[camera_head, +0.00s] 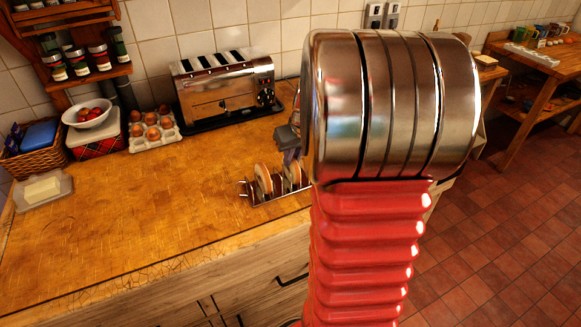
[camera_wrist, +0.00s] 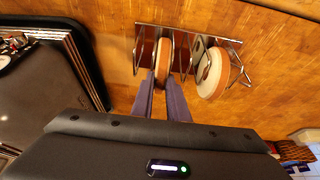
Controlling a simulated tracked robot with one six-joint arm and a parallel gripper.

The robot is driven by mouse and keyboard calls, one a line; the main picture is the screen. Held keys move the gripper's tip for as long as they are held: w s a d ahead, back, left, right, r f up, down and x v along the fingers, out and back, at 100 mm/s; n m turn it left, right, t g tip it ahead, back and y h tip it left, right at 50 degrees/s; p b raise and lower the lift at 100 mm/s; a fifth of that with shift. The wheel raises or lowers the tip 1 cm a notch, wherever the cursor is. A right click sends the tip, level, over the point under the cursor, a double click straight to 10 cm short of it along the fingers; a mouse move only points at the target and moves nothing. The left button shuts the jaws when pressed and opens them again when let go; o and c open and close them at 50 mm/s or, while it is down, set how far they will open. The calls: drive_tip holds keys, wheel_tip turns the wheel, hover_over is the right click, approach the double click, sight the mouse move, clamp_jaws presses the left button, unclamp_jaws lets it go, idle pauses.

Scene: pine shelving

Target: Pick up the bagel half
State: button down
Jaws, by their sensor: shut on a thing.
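The bagel half (camera_wrist: 164,58) stands on edge in a wire rack (camera_wrist: 141,42), showing a brown rim in the wrist view. My gripper (camera_wrist: 163,80) has its two fingers closed on either side of it, near its lower edge in that view. In the head view, my gripper (camera_head: 289,148) is over the right end of the rack (camera_head: 243,190). The bagel half (camera_head: 293,172) there is partly hidden by my arm and fingers. I cannot see daylight between the bagel half and the rack.
Another round bread piece (camera_wrist: 210,72), cream-faced with a brown rim, stands beside it, with a paler slice (camera_wrist: 200,52) behind. A toaster (camera_head: 225,90) is behind the rack, with a carton of eggs (camera_head: 154,130) to its left. The counter's front left (camera_head: 110,220) is clear.

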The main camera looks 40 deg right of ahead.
wheel_tip(320, 180, up, 10)
idle(0.6)
drive_tip(key=shift+r, duration=0.1)
idle(0.4)
wheel_tip(320, 180, up, 11)
idle(1.6)
drive_tip(key=shift+s, duration=0.1)
